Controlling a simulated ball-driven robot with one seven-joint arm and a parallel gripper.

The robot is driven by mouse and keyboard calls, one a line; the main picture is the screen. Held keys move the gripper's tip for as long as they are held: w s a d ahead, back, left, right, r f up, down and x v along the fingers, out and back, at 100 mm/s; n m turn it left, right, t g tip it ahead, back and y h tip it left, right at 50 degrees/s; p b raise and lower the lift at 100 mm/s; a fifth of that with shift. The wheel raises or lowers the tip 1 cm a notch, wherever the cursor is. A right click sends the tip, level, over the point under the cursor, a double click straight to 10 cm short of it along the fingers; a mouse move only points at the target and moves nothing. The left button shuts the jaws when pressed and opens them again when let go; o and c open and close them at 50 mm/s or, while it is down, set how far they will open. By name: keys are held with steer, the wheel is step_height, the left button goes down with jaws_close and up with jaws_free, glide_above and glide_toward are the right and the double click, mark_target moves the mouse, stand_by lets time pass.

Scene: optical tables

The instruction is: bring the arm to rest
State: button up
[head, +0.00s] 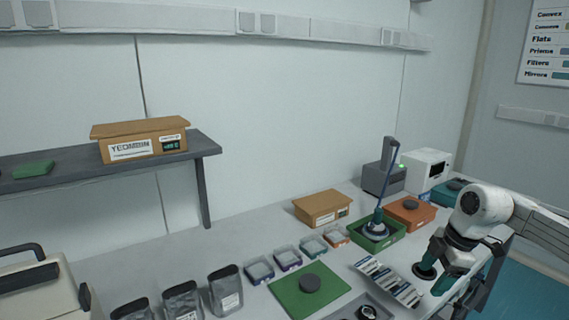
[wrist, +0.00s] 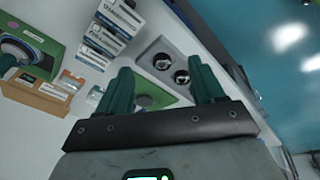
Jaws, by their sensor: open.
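My gripper (head: 437,276) hangs over the right part of the table in the head view, with my arm coming in from the right. Its two teal fingers are spread apart. In the wrist view my gripper (wrist: 163,82) shows its fingers wide apart with nothing held between them. Beyond the fingertips lie a grey tray (wrist: 188,52) with two round dark-and-white pieces and a row of white labelled boxes (wrist: 112,27).
A green bin (head: 398,236) with a tall blue-stemmed tool stands left of my gripper. An orange bin (head: 424,213) is behind it. A green mat (head: 290,296) bears a dark disc. A shelf (head: 204,147) holds a brown box (head: 140,140). Blue floor (wrist: 290,100) shows past the table.

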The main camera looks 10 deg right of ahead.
steer(key=w+a+r+n+t+y, duration=0.2)
steer(key=w+a+y, duration=0.15)
steer(key=a, duration=0.65)
steer(key=w+a+r+n+t+y, duration=0.1)
steer(key=w+a+r+t+y, duration=0.2)
steer(key=a, duration=0.7)
steer(key=w+a+r+m+t+y, duration=0.25)
steer(key=a+r+t+y, duration=0.4)
steer(key=a+r, duration=0.65)
steer(key=s+d+f+m+t+h, duration=0.3)
steer(key=d+m+t+h, duration=0.5)
steer(key=d+m+h, duration=0.5)
steer(key=s+d+f+m+g+h, duration=0.2)
steer(key=s+f+m+g+h, duration=0.15)
steer(key=s+f, duration=0.4)
steer(key=s+d+f+m+g+h, duration=0.25)
steer(key=s+f+g, duration=0.2)
steer(key=f, duration=0.65)
steer(key=s+f+g+y, duration=0.2)
steer(key=s+f+g, duration=0.4)
steer(key=s+f, duration=0.55)
steer(key=s+f+n+g+y, duration=0.1)
steer(key=s+f+g, duration=0.1)
steer(key=s, duration=0.8)
steer(key=s+a+f+n+g, duration=0.1)
steer(key=s+f+g, duration=0.2)
steer(key=s, duration=0.8)
steer(key=shift+f+g+y, duration=0.25)
steer(key=shift+g+y, duration=0.15)
steer(key=shift+g, duration=0.35)
